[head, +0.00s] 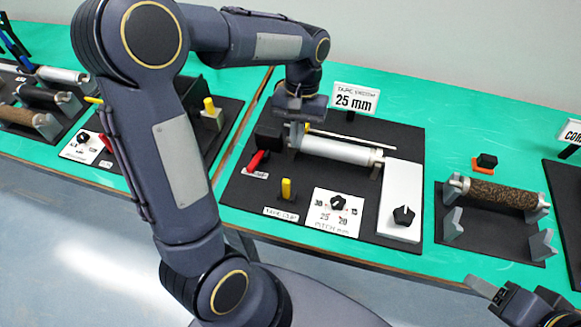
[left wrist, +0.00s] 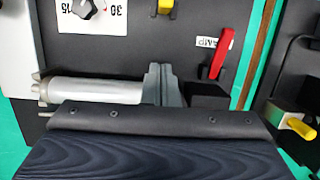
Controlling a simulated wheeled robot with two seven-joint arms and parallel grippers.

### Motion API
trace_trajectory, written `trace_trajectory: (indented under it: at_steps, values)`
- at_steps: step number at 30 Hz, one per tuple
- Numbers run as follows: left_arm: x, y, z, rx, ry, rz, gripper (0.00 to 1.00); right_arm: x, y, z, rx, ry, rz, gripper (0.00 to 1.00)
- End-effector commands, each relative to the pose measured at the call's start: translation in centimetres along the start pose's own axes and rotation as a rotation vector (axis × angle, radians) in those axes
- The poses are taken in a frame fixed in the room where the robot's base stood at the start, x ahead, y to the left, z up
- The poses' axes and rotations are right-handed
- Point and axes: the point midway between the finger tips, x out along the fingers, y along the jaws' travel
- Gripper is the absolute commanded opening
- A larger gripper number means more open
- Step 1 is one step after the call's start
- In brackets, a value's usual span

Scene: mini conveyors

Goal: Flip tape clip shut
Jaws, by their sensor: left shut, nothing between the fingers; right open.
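The tape clip shows as a yellow lever (head: 288,189) standing upright on the black board, just behind a small white label that seems to read "TAPE CLIP" (head: 281,214). The lever's yellow tip also shows at the top edge of the left wrist view (left wrist: 165,6). My left gripper (head: 300,108) is over the back of the board, above the left end of the silver roller (head: 336,149), behind and apart from the lever. It is shut and empty; its fingertips are hard to make out. My right gripper (head: 512,297) is open and empty at the lower right, in front of the table.
A red lever (head: 257,161) stands left of the yellow one, and a white dial plate (head: 338,214) lies to its right. A white block with a black knob (head: 404,214) is further right. A "25 mm" sign (head: 355,98) stands behind. A brown roller (head: 497,194) sits on the right board.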

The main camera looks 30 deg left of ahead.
Motion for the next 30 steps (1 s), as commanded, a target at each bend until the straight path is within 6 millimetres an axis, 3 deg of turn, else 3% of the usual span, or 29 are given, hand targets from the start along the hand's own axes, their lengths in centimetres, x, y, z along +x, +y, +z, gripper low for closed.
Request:
trace_trajectory:
  at_steps: [8, 15, 30]
  values:
    - [6.1, 0.0, 0.1, -0.001, -0.007, -0.001, 0.0, 0.0, 0.0, 0.0, 0.0, 0.0, 0.0, 0.54]
    - [6.5, 0.0, 3.3, 0.0, 0.0, 0.0, 0.0, -0.7, -0.3, -0.3, 0.0, 0.0, 0.0, 0.54]
    - [6.8, 0.0, 3.9, 0.0, 0.0, 0.0, 0.0, -0.7, -0.3, -0.3, 0.0, 0.0, 0.0, 0.54]
